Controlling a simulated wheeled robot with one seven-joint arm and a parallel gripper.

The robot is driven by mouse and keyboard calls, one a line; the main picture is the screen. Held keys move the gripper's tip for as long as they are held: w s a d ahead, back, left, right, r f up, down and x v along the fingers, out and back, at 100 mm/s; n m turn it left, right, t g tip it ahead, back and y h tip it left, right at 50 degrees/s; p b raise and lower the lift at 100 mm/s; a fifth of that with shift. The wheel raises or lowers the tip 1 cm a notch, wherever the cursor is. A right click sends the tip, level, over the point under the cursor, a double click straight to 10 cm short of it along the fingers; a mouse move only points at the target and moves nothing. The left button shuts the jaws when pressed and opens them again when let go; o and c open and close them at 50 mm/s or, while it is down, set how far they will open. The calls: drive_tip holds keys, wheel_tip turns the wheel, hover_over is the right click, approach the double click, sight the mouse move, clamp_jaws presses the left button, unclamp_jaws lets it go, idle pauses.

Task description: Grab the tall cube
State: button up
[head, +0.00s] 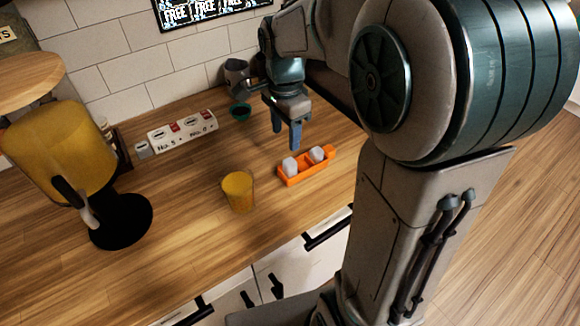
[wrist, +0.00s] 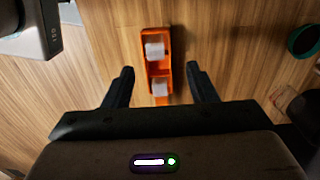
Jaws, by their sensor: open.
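Two whitish cubes sit in a small orange tray (head: 308,173) on the wooden counter. In the head view one cube (head: 290,167) is at the left end and the other cube (head: 317,154) is to its right. The left one looks slightly taller, but I cannot tell for sure. My gripper (head: 286,139) points down above the counter, behind the tray, open and empty. In the wrist view the orange tray (wrist: 157,33) lies lengthwise between the fingers of my gripper (wrist: 160,69), with one cube (wrist: 155,50) farther up and one cube (wrist: 160,88) nearer the palm.
A yellow cup (head: 239,192) stands left of the tray. A dark green bowl (head: 240,112) and grey mug (head: 237,75) are at the back. A white labelled strip (head: 183,130) lies by the wall. A large yellow container (head: 62,150) stands at left.

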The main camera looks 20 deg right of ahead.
sight(288, 162)
wheel_tip(288, 162, down, 3)
drive_tip(key=shift+f, duration=0.1)
drive_tip(key=shift+s+d+f+p, duration=0.1)
drive_tip(key=shift+s+f+p, duration=0.05)
drive_tip(key=shift+f, duration=1.15)
drive_tip(key=shift+s+d+f+p, duration=0.1)
drive_tip(key=shift+s+f+p, duration=0.05)
drive_tip(key=shift+f, duration=1.15)
drive_tip(key=c, duration=1.1)
